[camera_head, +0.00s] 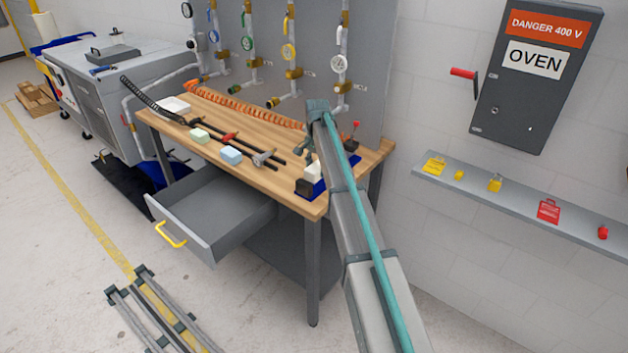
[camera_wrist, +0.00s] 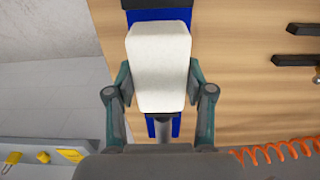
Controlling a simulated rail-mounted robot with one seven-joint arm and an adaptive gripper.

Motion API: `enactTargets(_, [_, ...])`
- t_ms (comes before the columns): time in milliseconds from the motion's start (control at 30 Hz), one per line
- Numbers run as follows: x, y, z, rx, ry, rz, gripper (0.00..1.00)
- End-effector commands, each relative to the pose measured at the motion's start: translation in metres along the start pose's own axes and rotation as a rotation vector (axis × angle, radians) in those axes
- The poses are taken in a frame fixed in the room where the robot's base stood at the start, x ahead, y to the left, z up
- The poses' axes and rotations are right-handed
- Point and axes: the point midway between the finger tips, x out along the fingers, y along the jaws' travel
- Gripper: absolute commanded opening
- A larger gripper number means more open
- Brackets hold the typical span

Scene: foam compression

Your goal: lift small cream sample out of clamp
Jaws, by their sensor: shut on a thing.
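The small cream sample (camera_wrist: 159,68) fills the middle of the wrist view, between the two fingers of my gripper (camera_wrist: 160,90). The gripper is shut on it, one finger against each side. The blue clamp (camera_wrist: 158,15) shows behind the sample, beyond its top edge and below it. In the head view the cream sample (camera_head: 313,172) is at the blue clamp (camera_head: 318,189) on the right front of the workbench, beside a black block (camera_head: 304,187). My arm partly covers this spot. I cannot tell whether the sample touches the clamp.
A drawer (camera_head: 215,210) stands open below. A grey shelf (camera_head: 520,205) with locks and tags is at right.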

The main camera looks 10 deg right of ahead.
Motion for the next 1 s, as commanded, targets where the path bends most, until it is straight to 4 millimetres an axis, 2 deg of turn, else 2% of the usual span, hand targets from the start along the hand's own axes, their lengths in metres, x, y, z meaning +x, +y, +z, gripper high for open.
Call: enactTargets(1000, [-0.055,0.000,0.000,0.000,0.000,0.000,0.25])
